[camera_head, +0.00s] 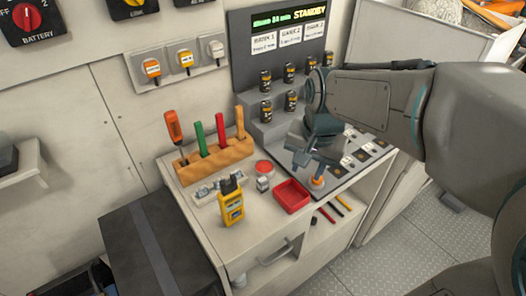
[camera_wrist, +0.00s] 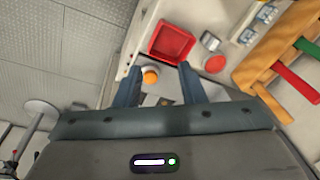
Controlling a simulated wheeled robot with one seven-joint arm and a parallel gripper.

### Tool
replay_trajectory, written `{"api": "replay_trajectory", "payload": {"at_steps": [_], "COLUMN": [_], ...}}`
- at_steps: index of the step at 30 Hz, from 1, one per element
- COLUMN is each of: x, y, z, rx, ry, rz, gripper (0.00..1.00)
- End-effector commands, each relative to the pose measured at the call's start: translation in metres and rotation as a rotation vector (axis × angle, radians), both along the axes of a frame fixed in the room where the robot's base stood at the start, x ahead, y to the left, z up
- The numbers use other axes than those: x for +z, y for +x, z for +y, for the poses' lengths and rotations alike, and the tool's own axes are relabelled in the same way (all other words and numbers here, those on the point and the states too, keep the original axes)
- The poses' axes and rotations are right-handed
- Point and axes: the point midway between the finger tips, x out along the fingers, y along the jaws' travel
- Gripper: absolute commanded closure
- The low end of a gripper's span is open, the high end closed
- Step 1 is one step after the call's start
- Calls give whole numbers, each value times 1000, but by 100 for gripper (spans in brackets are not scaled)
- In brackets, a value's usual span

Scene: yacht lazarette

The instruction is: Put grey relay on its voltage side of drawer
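A small grey block (camera_head: 263,184), which looks like the grey relay, stands on the worktop between a red disc and a red tray. It also shows in the wrist view (camera_wrist: 210,41). Its markings are too small to read. The drawer (camera_head: 262,258) is in the cabinet front under the worktop, with a grey handle, and looks shut. Its inside and voltage sides are hidden. My gripper (camera_head: 306,160) is above the right part of the worktop, right of the grey block. In the wrist view its two fingers (camera_wrist: 160,87) are apart with nothing held between them.
The red tray (camera_head: 292,195) is close to my gripper, beside an orange-topped knob (camera_head: 317,182). A yellow meter (camera_head: 231,206) stands left of the grey block. Behind are a wooden tool rack (camera_head: 215,158) and a display panel with several dark cylinders (camera_head: 265,110).

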Motion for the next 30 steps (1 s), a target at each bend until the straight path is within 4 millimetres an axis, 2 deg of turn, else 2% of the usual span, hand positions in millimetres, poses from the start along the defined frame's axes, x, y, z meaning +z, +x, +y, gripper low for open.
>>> {"api": "replay_trajectory", "payload": {"at_steps": [1, 6, 12, 19, 27, 30], "x": [-2, -11, -25, -41, -93, -106], "y": [17, 61, 91, 100, 99, 100], "z": [15, 55, 89, 100, 99, 99], "rx": [-56, -285, -477, -549, -548, -548], "ry": [7, 12, -4, -14, -14, -13], "rz": [30, 100, 139, 150, 150, 150], "gripper": [64, 64, 64, 64, 64, 64]}}
